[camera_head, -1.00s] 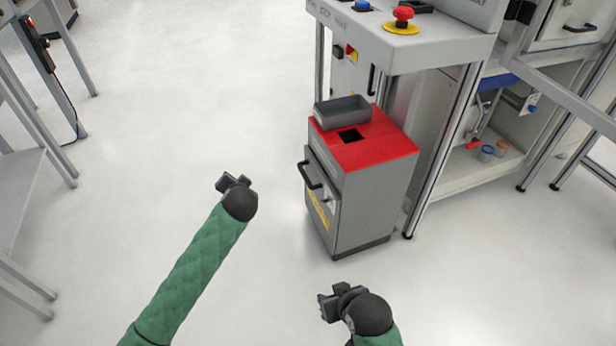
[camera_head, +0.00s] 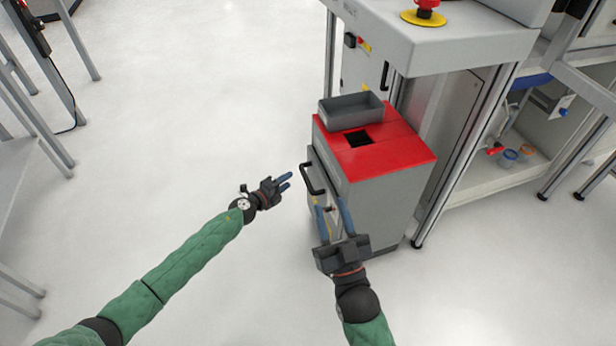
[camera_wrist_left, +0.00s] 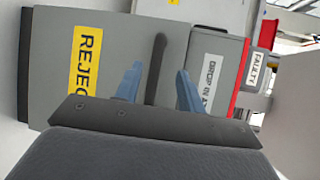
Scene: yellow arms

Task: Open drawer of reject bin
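The reject bin (camera_head: 392,200) is a grey box with a red top (camera_head: 398,152) and a dark square opening. Its front faces left and carries a black bar handle (camera_head: 310,178); the drawer looks shut. My left gripper (camera_head: 287,182) is open, just left of the handle and apart from it. In the left wrist view, the handle (camera_wrist_left: 156,68) appears between the two blue fingers (camera_wrist_left: 158,88), beside the yellow REJECT label (camera_wrist_left: 86,57). My right gripper (camera_head: 332,212) is open and empty, in front of the bin's lower part in the picture, hiding some of its front.
A grey tray (camera_head: 351,110) sits on the bin's back edge. A machine table (camera_head: 430,45) with a red button stands behind, its metal leg (camera_head: 465,150) close to the bin's right. The floor (camera_head: 190,120) left of the bin is clear.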

